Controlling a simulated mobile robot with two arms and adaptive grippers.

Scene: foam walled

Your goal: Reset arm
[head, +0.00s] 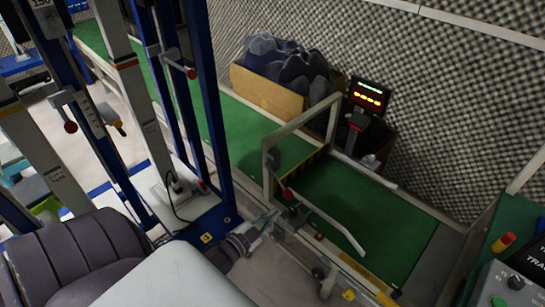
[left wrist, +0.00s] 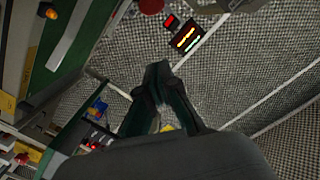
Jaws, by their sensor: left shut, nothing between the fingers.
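My left gripper (head: 268,220) is in the lower middle of the head view, at the end of my arm, beside the near edge of the green belt (head: 385,215). In the left wrist view its dark fingers (left wrist: 164,78) come together and hold nothing. The gripper looks clear of the belt's frame, but the exact gap cannot be told. My right gripper is in neither view.
A metal gate frame (head: 268,172) with a bent bar stands over the belt. A cardboard box (head: 265,91) of dark items, a lit display (head: 369,95), a control box (head: 514,283) and blue posts (head: 211,95) surround it. Foam walls stand behind.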

